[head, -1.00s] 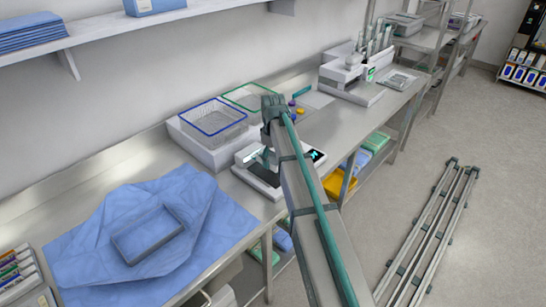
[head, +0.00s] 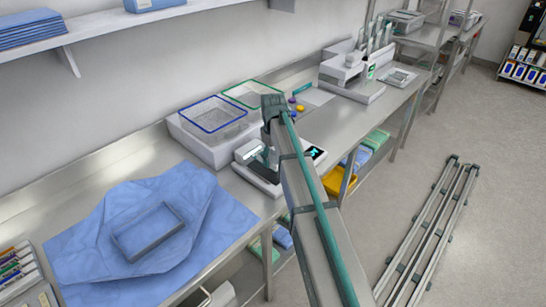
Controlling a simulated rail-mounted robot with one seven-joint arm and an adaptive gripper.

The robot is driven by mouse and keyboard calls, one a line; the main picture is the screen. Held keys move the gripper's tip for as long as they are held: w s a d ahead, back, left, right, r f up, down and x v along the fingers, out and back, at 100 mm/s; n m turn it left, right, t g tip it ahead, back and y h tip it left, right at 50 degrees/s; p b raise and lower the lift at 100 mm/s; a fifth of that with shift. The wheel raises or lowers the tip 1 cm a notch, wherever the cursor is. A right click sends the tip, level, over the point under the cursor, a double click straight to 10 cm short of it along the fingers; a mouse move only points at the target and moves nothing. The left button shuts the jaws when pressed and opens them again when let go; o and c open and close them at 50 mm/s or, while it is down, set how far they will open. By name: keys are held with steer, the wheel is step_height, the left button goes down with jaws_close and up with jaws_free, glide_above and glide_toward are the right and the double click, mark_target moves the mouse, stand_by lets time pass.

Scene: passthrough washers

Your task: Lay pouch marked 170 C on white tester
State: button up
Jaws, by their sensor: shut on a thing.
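The white tester (head: 245,151) stands on the steel bench near the middle of the head view, with a dark flat top (head: 262,173) and a small lit display (head: 317,153). My arm crosses in front of it and hides part of it. My gripper (head: 270,160) points down over the tester, small and partly hidden by the arm. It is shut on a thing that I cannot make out. No 170 C marking is readable, and I cannot tell whether the held thing touches the tester.
Two wire baskets, blue-rimmed (head: 212,114) and green-rimmed (head: 252,95), sit behind the tester. A blue cloth (head: 85,245) with a rectangular tray frame (head: 148,246) covers the left bench. Small coloured caps (head: 300,108) and a white machine (head: 352,84) stand farther right.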

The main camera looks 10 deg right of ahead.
mark_target(273, 172)
steer(key=shift+f, duration=0.25)
stand_by(0.3)
steer(key=shift+f+b, duration=0.3)
steer(key=shift+f, duration=0.2)
steer(key=shift+f, duration=0.45)
steer(key=shift+f, duration=0.4)
steer(key=shift+f, duration=0.15)
stand_by(0.6)
steer(key=shift+f+b, duration=0.4)
steer(key=shift+f, duration=0.1)
steer(key=shift+f, duration=0.1)
stand_by(0.8)
steer(key=o, duration=0.8)
